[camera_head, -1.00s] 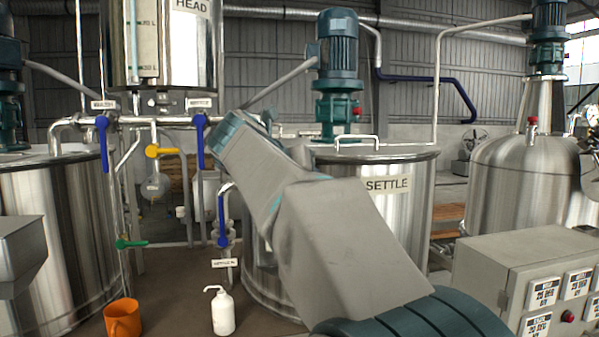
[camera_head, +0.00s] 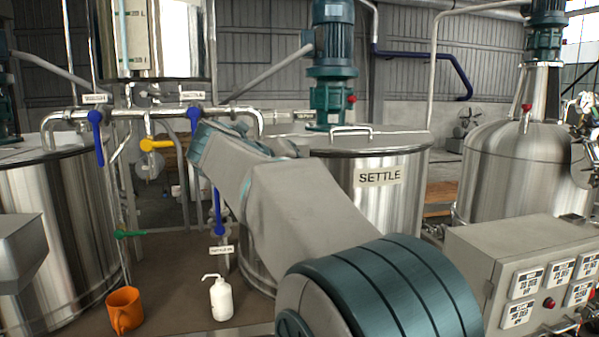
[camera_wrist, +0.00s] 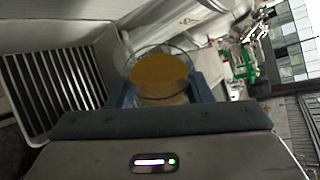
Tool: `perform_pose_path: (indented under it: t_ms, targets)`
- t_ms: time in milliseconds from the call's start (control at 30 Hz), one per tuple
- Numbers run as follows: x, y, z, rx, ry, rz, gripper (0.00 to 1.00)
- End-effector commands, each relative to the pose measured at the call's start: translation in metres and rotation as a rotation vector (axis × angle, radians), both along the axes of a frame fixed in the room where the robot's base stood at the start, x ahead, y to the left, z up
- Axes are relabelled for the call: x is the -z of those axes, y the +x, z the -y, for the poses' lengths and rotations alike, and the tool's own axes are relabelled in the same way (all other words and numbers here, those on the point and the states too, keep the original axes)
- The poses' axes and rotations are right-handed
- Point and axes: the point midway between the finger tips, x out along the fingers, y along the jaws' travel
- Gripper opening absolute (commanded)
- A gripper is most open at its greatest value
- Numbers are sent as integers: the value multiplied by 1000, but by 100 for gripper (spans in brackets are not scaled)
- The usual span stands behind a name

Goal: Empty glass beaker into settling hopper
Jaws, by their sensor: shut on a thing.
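The glass beaker (camera_wrist: 160,98) is in the wrist view, with orange-brown contents showing through its round open mouth. My gripper (camera_wrist: 162,88) is shut on it, one blue finger on each side. A grey open box with a dark slatted grate (camera_wrist: 55,82) lies to the left of the beaker in the wrist view, apart from it; I cannot tell whether it is the settling hopper. In the head view my arm hides the gripper and beaker. A steel tank labelled SETTLE (camera_head: 405,215) stands behind my arm.
An orange mug (camera_head: 124,310) and a white wash bottle (camera_head: 221,298) stand at the lower left. A grey angled hopper-like box (camera_head: 20,250) juts in at the left edge. A control box (camera_head: 500,270) stands at the right. Pipes with coloured valve handles (camera_head: 157,144) run behind.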

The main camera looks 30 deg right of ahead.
Motion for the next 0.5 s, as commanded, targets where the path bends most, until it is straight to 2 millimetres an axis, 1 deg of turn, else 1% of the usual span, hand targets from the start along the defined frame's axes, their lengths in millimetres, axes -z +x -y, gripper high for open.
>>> perform_pose_path:
  t_ms: [167,500]
  targets:
    - [-2,-1,1,0,-43,-92,20]
    - [-3,1,0,1,-93,-196,20]
